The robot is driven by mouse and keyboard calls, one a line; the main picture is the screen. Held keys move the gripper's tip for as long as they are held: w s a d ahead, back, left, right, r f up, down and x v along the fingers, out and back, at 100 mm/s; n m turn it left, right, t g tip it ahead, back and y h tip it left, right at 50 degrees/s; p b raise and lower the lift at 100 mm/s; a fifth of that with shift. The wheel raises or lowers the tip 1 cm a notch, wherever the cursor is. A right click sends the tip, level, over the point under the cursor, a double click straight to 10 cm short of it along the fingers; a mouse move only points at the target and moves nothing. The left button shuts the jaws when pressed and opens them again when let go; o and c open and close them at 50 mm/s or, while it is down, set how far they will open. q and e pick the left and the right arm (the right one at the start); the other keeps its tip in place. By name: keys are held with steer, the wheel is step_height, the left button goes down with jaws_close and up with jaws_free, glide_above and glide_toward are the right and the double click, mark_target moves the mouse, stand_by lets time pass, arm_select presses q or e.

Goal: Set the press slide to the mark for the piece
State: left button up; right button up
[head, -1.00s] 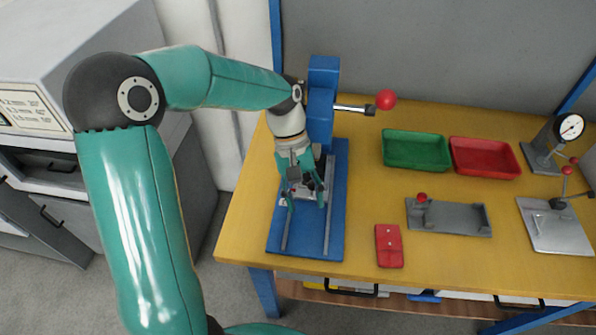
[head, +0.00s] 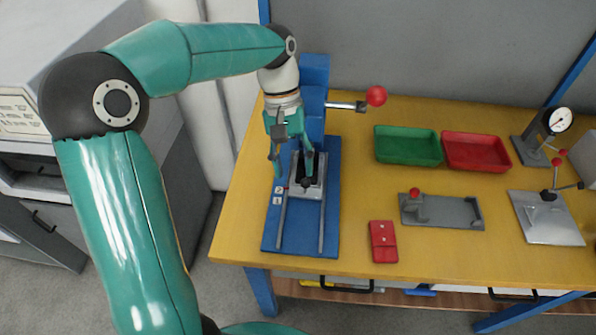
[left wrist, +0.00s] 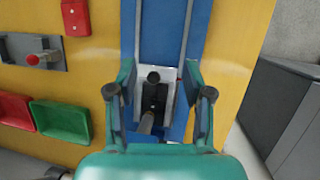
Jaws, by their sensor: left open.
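The blue press (head: 314,100) stands at the left of the yellow table, with a red-balled lever. Its grey slide (head: 312,191), with a black block and a black knob, sits on two rails toward the press column. Small white mark labels (head: 277,195) lie beside the left rail; I cannot read them. My left gripper (head: 292,168) is open and empty above the slide. In the left wrist view the slide (left wrist: 169,92) shows between the open fingers of my left gripper (left wrist: 159,92), apart from them. My right gripper is out of view.
Right of the press are a green tray (head: 408,160), a red tray (head: 477,166), a red block (head: 383,241) and a grey fixture (head: 458,222) with a red knob. A dial gauge (head: 560,121) stands at the far right. The front part of the rails is clear.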

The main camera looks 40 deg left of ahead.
mark_target(306, 181)
arm_select(q)
steer(key=w+d+r+m+t+y, duration=0.2)
steer(key=w+d+r+m+y, duration=0.2)
steer(key=r+m+y, duration=0.25)
steer(key=shift+m+h, duration=0.35)
steer(key=shift+h, duration=0.1)
steer(key=a+f, duration=0.1)
steer(key=f, duration=0.4)
steer(key=a+f, duration=0.1)
steer(key=f, duration=0.5)
steer(key=a+f, duration=0.1)
steer(key=f, duration=0.4)
steer(key=shift+w+a+f, duration=0.15)
steer(key=shift+a+f, duration=0.2)
jaws_close()
